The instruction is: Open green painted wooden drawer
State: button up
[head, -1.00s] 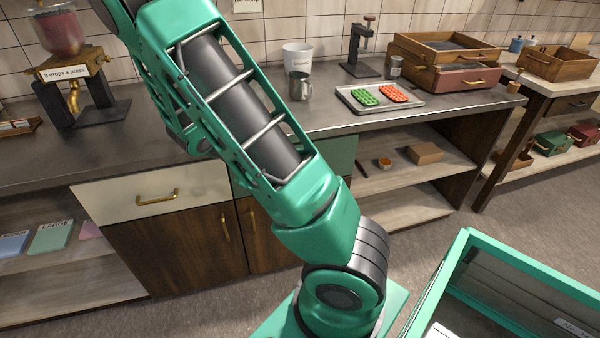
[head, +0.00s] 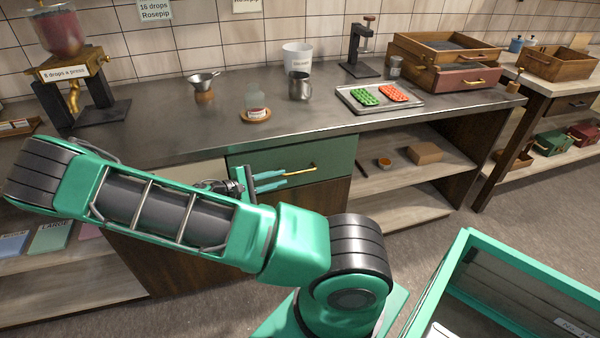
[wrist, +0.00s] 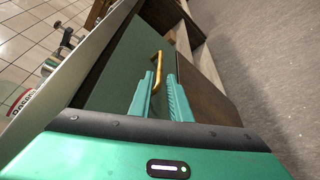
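The green drawer (head: 325,157) sits under the counter, with its front apparently flush and shut. Its brass bar handle (head: 303,170) also shows in the wrist view (wrist: 157,62), on the dark green drawer front (wrist: 125,70). My gripper (head: 286,179) is in front of the drawer, with its teal fingers pointing at the handle. In the wrist view the two fingers (wrist: 161,76) are apart, and the handle shows between and just beyond their tips. I cannot tell whether they touch it. My arm hides part of the cabinet below and left of the drawer.
The counter (head: 310,125) above carries a funnel (head: 203,82), a metal mug (head: 299,86) and a tray (head: 415,102) with green and red moulds. Open shelves (head: 400,200) are right of the drawer. A green-framed bin (head: 450,268) stands at the lower right.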

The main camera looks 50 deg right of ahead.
aim_at(296, 173)
jog(key=x, duration=0.9)
jog(key=shift+s+d, duration=0.1)
jog(key=shift+d, duration=0.15)
jog(key=shift+c, duration=0.7)
